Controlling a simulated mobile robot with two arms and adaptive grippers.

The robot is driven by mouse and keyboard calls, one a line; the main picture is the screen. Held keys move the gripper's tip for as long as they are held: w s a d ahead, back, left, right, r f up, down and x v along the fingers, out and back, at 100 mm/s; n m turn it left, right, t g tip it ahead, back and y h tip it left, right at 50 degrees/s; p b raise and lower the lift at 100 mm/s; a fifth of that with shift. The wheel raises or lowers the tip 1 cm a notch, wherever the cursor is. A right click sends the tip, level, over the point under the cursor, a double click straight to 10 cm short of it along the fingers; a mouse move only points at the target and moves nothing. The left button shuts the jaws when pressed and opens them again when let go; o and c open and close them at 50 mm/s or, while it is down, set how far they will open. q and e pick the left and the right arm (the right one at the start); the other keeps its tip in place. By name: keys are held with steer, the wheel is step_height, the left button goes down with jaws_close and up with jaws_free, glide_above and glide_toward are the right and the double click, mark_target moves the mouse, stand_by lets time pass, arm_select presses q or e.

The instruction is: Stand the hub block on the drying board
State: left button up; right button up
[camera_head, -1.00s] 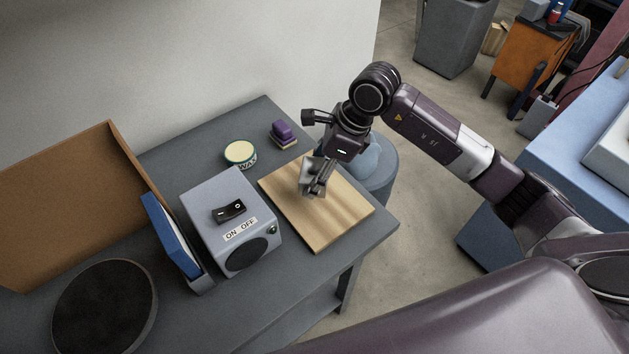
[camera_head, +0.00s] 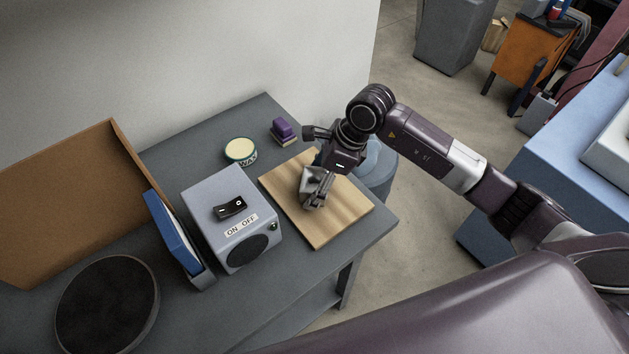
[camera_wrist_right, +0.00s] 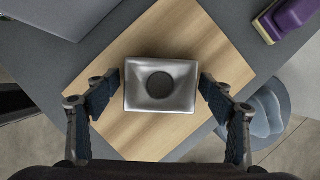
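The hub block (camera_head: 318,180) is a silver-grey metal block with a round dark recess in one face. It is over the pale wooden drying board (camera_head: 336,226) at the right end of the grey table. I cannot tell whether the block's underside touches the board. My left gripper is not in view.
A grey ON/OFF box (camera_head: 205,190) stands left of the board. Behind are a wax tin (camera_head: 241,151) and a purple brush-like block (camera_head: 282,129). A blue item (camera_head: 167,228), a brown panel (camera_head: 70,205) and a dark round plate (camera_head: 107,305) are further left.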

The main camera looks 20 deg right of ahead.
steer(key=shift+r, duration=0.15)
steer(key=shift+d+r, duration=0.15)
steer(key=shift+r, duration=0.15)
steer(key=b+v, duration=0.2)
steer(key=v, duration=0.9)
steer(key=shift+s, duration=0.15)
steer(key=shift+d+r, duration=0.1)
